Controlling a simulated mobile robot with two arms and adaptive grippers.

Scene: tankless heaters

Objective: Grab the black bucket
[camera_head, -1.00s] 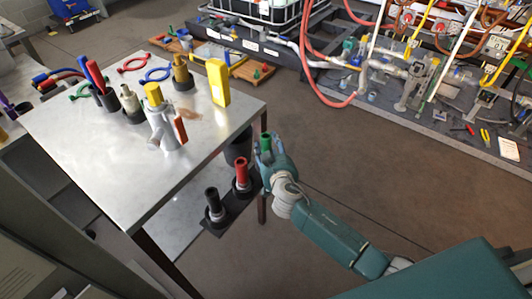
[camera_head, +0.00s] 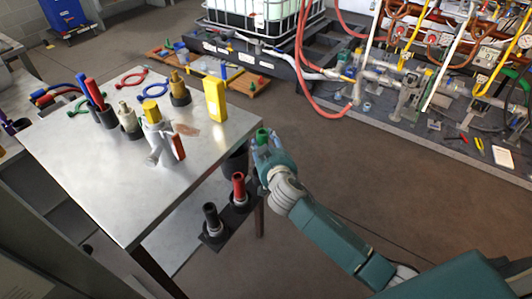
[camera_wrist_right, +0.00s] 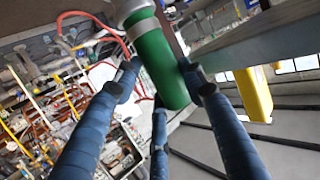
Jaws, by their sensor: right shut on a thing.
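My right gripper (camera_head: 264,150) is beside the right edge of the metal table. It is shut on a green-ended cylinder (camera_head: 262,136). In the right wrist view the blue fingers (camera_wrist_right: 160,95) close around this green cylinder (camera_wrist_right: 163,68), which has a pale metal collar. A dark container (camera_head: 235,161), which looks like the black bucket, is just left of the gripper, below the tabletop edge. The table and gripper hide part of it, and I cannot tell whether they touch. My left gripper is not in view.
The metal table (camera_head: 110,190) holds a yellow block (camera_head: 215,100) and several coloured fittings. Below its right edge, a red-topped piece (camera_head: 239,188) and a black-topped piece (camera_head: 211,216) stand in a dark rack. Pipework (camera_head: 420,85) lies at the back right. Floor between is clear.

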